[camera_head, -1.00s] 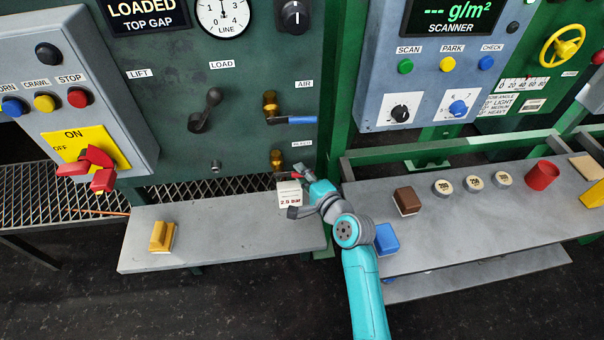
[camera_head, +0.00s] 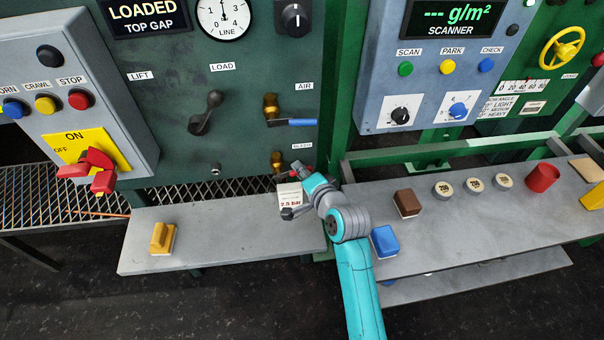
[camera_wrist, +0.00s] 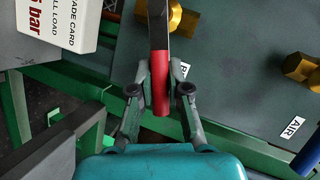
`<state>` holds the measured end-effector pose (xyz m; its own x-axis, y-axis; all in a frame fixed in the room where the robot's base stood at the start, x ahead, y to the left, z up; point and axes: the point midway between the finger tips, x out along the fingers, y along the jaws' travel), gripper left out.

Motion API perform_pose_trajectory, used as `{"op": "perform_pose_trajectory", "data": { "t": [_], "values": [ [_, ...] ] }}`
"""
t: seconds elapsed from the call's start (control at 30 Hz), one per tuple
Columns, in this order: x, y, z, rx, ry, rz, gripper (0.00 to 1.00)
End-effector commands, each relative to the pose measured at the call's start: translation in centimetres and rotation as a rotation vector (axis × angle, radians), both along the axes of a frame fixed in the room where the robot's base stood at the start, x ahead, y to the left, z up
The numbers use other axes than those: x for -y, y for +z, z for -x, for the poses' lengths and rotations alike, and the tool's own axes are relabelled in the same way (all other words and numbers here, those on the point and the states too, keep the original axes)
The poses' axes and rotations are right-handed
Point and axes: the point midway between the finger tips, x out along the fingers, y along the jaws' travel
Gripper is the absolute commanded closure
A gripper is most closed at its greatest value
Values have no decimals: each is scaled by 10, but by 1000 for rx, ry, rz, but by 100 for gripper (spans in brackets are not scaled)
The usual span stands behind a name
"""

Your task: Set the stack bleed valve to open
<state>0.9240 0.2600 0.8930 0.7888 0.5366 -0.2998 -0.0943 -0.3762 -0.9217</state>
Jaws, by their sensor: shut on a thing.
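The stack bleed valve (camera_head: 277,160) is a small brass fitting under the BLEED label, low on the green panel in the head view. Its brass body (camera_wrist: 181,20) shows at the top of the wrist view. Its lever is a dark flat bar with a red grip (camera_wrist: 160,70), running down from the top of the wrist view. My gripper (camera_wrist: 161,88) is shut on the red grip, one finger on each side. In the head view my gripper (camera_head: 302,170) is beside the valve's right side and hides much of the lever.
A white grade card block (camera_head: 289,195) stands close below my gripper; it also shows in the wrist view (camera_wrist: 62,22). The blue-handled AIR valve (camera_head: 271,110) is just above. A green post (camera_head: 342,100) stands to the right. The shelf (camera_head: 215,240) below has free room.

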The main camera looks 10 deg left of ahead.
Motion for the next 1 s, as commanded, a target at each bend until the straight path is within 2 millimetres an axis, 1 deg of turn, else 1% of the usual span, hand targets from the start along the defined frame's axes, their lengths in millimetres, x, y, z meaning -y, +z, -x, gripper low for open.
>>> {"op": "perform_pose_trajectory", "data": {
  "t": [0.23,0.53,1.0],
  "values": [
    [-9,15,2,67,3,225,100],
    [-21,28,6,146,3,499,100],
    [-44,39,13,262,3,908,100]
  ]
}}
